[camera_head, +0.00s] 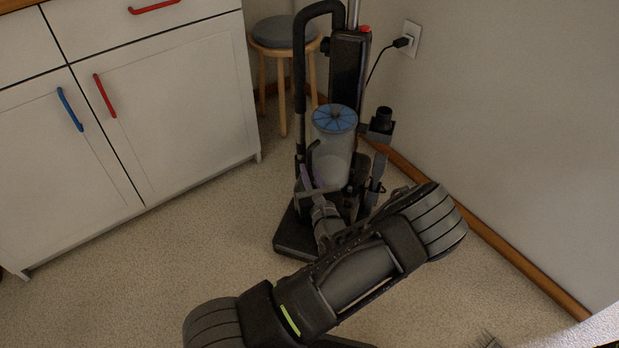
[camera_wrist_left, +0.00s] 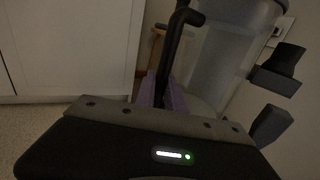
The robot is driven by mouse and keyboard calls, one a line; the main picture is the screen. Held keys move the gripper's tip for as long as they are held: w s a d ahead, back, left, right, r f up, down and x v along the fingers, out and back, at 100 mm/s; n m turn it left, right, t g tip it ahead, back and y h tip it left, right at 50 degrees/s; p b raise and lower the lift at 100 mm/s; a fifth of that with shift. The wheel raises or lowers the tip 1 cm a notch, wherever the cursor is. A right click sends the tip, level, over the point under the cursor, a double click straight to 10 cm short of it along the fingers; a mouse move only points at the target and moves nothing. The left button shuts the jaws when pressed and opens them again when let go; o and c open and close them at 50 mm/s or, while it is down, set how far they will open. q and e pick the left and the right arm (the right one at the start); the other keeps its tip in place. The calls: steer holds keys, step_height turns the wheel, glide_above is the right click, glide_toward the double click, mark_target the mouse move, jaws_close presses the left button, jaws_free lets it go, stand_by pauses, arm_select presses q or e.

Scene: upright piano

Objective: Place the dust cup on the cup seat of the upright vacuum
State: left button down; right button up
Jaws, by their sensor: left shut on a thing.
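The dust cup (camera_head: 333,152) has a clear grey body and a blue ribbed lid. It stands upright at the front of the black upright vacuum (camera_head: 347,75). In the left wrist view the cup (camera_wrist_left: 228,55) fills the upper right, with its black handle on its left. My left gripper (camera_head: 308,180) is at the near left side of the cup, shut on the cup's handle; its purplish fingers show in the left wrist view (camera_wrist_left: 162,98). The cup seat is hidden behind the cup and my gripper, so I cannot tell whether they touch.
A white cabinet (camera_head: 165,120) with red and blue handles stands at the left. A round stool (camera_head: 283,33) is behind the vacuum. A plug sits in the wall outlet (camera_head: 412,38), with the wall close on the right. The floor at the left front is clear.

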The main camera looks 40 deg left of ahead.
arm_select(q)
steer(key=shift+f, duration=0.3)
steer(key=c, duration=1.8)
jaws_free()
steer(key=shift+f, duration=0.15)
steer(key=shift+c, duration=0.2)
steer(key=o, duration=0.4)
steer(key=shift+o, duration=0.2)
steer(key=shift+s+d+r, duration=0.1)
steer(key=shift+d+r, duration=0.1)
steer(key=shift+r, duration=0.05)
steer(key=p+v, duration=0.3)
steer(key=v, duration=0.8)
steer(key=shift+s+d+p, duration=0.2)
steer(key=shift+s+p, duration=0.1)
steer(key=shift+p, duration=0.05)
steer(key=shift+f, duration=0.1)
